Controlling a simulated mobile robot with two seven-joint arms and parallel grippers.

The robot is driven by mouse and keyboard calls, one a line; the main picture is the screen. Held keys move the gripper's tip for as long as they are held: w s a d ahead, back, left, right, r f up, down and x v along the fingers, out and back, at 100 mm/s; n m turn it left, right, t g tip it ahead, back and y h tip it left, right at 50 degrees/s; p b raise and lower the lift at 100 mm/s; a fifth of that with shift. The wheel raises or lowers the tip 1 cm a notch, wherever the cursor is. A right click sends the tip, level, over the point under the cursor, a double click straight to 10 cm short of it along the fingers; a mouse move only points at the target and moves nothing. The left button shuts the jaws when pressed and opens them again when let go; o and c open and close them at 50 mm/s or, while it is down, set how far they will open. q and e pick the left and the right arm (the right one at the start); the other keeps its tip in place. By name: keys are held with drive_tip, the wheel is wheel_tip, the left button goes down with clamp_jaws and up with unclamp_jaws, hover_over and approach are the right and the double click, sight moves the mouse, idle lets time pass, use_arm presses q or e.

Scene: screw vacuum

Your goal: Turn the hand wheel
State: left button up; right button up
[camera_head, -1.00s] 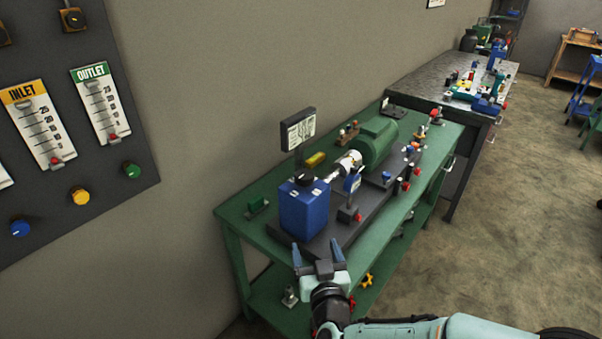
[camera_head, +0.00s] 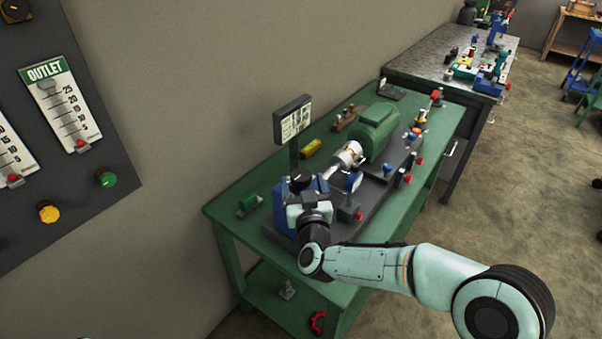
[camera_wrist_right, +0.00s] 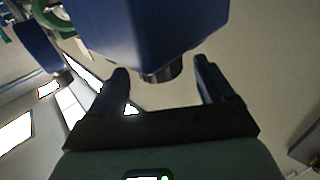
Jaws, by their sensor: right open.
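A blue box-shaped unit (camera_head: 281,208) stands at the near end of the machine on the green bench. A dark round knob (camera_head: 301,181), which looks like the hand wheel, sits on its top. In the right wrist view the blue unit (camera_wrist_right: 150,25) fills the top, and the dark knob (camera_wrist_right: 163,72) sticks out from it. My right gripper (camera_head: 305,192) is at the blue unit and partly covers it. In the wrist view its open fingers (camera_wrist_right: 161,70) lie on either side of the knob, with visible gaps. Contact cannot be seen. My left gripper is not in view.
A small sign (camera_head: 293,120) stands on a post behind the blue unit. A green motor (camera_head: 377,132) and several small red-topped fittings are farther along the green bench (camera_head: 225,209). A red part (camera_head: 317,322) lies on the lower shelf. A gauge panel (camera_head: 110,150) is on the left wall.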

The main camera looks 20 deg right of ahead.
sight(303, 183)
drive_tip(key=shift+w+d, duration=0.15)
drive_tip(key=shift+w, duration=0.7)
drive_tip(key=shift+w+d, duration=0.1)
drive_tip(key=shift+w, duration=0.75)
